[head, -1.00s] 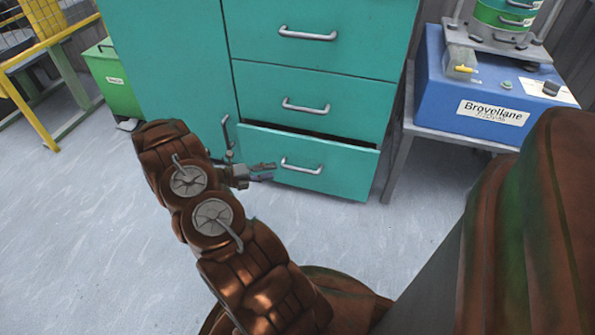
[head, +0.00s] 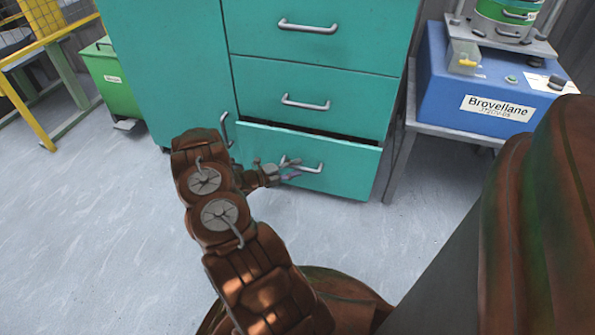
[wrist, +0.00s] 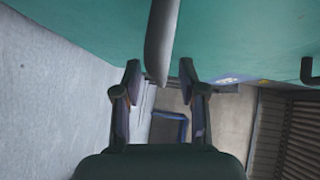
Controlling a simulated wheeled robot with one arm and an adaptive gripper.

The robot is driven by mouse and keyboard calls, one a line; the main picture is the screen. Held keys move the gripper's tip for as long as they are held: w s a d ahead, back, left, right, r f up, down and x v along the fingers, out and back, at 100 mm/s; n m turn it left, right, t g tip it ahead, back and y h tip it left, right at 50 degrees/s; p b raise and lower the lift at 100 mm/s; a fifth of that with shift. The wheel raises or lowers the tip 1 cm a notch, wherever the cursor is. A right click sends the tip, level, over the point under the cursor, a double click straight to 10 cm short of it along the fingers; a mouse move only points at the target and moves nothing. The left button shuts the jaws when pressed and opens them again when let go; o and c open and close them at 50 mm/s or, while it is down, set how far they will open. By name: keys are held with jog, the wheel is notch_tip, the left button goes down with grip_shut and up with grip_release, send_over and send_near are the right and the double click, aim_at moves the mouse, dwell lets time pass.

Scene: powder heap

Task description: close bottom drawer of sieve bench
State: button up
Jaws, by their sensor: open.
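The teal sieve bench (head: 165,75) has a column of drawers on its right side. Its bottom drawer (head: 340,180) stands slightly pulled out, with a dark gap along its top edge. The drawer's grey bar handle (head: 316,167) is partly covered by my gripper (head: 288,169) in the head view. In the wrist view, my gripper (wrist: 160,78) is open, with one finger on each side of a grey handle bar (wrist: 161,35). I cannot tell whether the fingers touch the bar. The teal front lies just beyond the fingertips.
The drawers above (head: 310,98) look shut. A grey table (head: 440,130) with a blue Brovellane machine (head: 450,85) stands close on the right. A green bin (head: 113,85) and a yellow frame (head: 35,120) are at the left. The floor (head: 90,230) at left is clear.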

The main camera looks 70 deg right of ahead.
jog(key=shift+s+d+f, duration=0.1)
jog(key=shift+s+d, duration=0.25)
jog(key=shift+s, duration=0.05)
grip_shut()
dwell(0.5)
